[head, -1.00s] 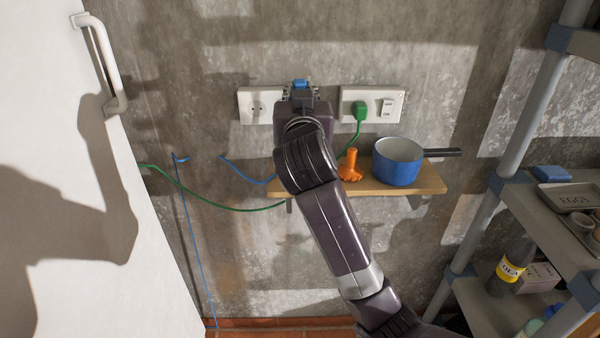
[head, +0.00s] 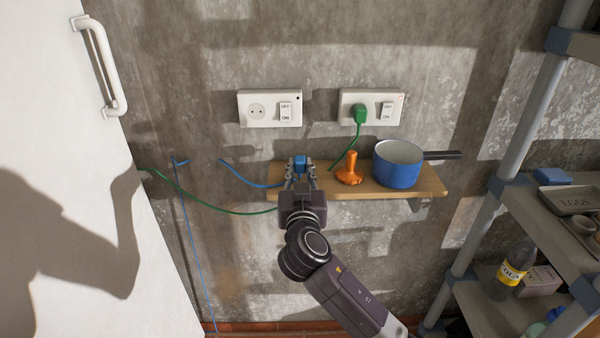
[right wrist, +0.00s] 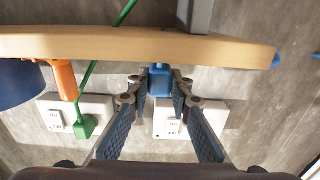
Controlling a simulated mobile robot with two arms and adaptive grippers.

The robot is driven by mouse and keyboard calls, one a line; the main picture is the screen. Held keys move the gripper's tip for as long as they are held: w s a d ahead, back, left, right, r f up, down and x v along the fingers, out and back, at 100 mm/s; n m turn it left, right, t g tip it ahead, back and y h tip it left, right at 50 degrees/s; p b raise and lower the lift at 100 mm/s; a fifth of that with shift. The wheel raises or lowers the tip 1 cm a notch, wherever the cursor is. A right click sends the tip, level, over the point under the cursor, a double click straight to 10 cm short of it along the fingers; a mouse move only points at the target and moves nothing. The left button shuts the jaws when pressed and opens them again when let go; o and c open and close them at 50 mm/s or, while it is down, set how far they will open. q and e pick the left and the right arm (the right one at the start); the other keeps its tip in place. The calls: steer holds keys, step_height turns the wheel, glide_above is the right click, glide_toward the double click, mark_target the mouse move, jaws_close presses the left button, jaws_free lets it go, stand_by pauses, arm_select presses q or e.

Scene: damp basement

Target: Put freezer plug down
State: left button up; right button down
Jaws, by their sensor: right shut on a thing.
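A blue plug (head: 301,162) is held between the fingertips of my right gripper (head: 300,172), at the left part of the wooden shelf (head: 405,190). In the right wrist view the plug (right wrist: 160,82) sits between the two closed-in fingers (right wrist: 160,95), close to the shelf edge (right wrist: 100,45). I cannot tell whether it touches the shelf. A blue cable (head: 245,180) runs left from it along the wall. The left wall socket (head: 257,110) is empty. My left gripper is not in view.
A green plug (head: 360,115) sits in the right socket. An orange tool (head: 350,170) and a blue saucepan (head: 397,170) stand on the shelf, right of my gripper. A white door (head: 60,200) is at left, a storage rack (head: 560,240) at right.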

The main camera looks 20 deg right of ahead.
steer(key=shift+f, duration=0.6)
arm_select(q)
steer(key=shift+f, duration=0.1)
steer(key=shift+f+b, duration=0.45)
steer(key=shift+b, duration=0.05)
arm_select(e)
steer(key=shift+f, duration=0.4)
steer(key=shift+f, duration=0.2)
steer(key=c, duration=2.1)
jaws_free()
steer(key=o, duration=0.4)
steer(key=shift+c, duration=0.2)
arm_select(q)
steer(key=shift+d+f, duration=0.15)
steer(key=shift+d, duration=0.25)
arm_select(e)
steer(key=shift+r, duration=0.15)
